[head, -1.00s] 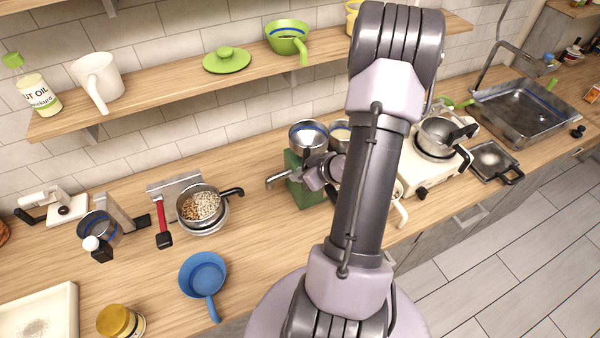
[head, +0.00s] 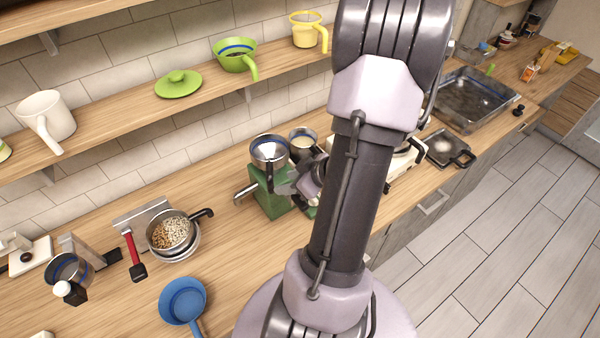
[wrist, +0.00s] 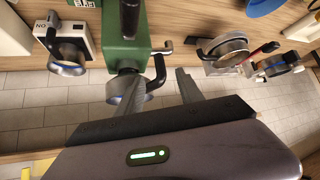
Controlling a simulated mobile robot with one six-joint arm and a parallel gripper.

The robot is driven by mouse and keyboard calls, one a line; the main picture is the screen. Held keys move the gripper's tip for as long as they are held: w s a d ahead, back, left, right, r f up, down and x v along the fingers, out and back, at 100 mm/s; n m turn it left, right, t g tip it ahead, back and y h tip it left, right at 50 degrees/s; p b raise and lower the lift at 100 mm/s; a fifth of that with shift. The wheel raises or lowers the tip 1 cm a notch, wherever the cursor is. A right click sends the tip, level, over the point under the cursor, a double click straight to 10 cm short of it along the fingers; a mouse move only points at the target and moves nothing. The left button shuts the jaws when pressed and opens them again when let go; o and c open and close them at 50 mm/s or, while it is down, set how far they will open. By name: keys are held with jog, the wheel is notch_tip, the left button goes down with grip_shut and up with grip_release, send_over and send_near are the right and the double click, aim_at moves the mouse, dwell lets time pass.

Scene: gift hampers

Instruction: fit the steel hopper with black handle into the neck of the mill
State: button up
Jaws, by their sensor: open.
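The steel hopper (head: 270,149) has a blue band inside and a black handle. It sits upright at the top of the green mill (head: 267,200); its neck is hidden, so I cannot tell how deep it sits. In the wrist view the hopper (wrist: 118,92) shows at the edge of the green mill (wrist: 121,55), with its black handle in the gap between my fingers. My gripper (head: 303,183) is just right of the hopper, partly hidden by my arm. In the wrist view my gripper (wrist: 160,90) is open, its fingers apart, with one finger overlapping the hopper.
A vessel with pale contents (head: 303,138) stands behind the gripper. A pot of grain (head: 171,232) and a red-handled tool (head: 133,254) are to the left. A blue pan (head: 183,300) is near the front edge.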

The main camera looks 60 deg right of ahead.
jog(key=p+v, duration=0.1)
jog(key=v, duration=0.4)
jog(key=shift+s+r, duration=0.2)
jog(key=shift+r, duration=0.05)
